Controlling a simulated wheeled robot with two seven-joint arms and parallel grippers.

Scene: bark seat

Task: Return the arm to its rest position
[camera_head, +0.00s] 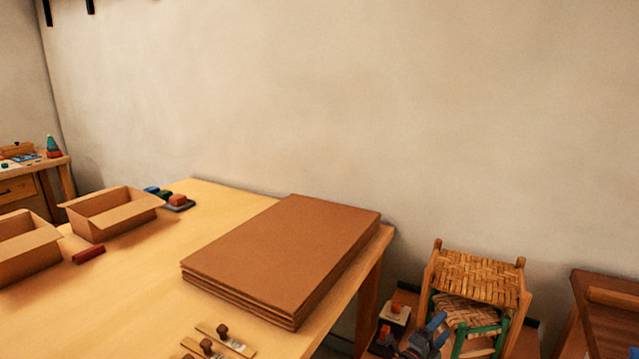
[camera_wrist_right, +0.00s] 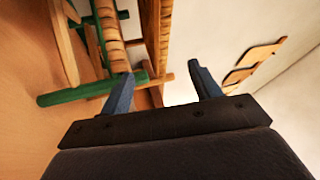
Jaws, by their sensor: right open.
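My right gripper (camera_head: 428,338) shows at the bottom of the head view, left of the stool with a woven bark seat (camera_head: 478,278). In the right wrist view, my right gripper (camera_wrist_right: 160,88) has its two blue-grey fingers spread apart, with nothing between the tips. Beyond the fingers stand wooden posts and a green rail (camera_wrist_right: 85,92) of the stool. The fingers look apart from the stool, though one tip overlaps the green rail in the picture. My left gripper is not in view.
A wooden table (camera_head: 150,290) fills the left, bearing a stack of brown boards (camera_head: 285,250), open cardboard boxes (camera_head: 112,212) and a red block (camera_head: 88,254). A small block on a pale base (camera_head: 395,313) is left of the stool. A dark wooden surface (camera_head: 610,315) stands at right.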

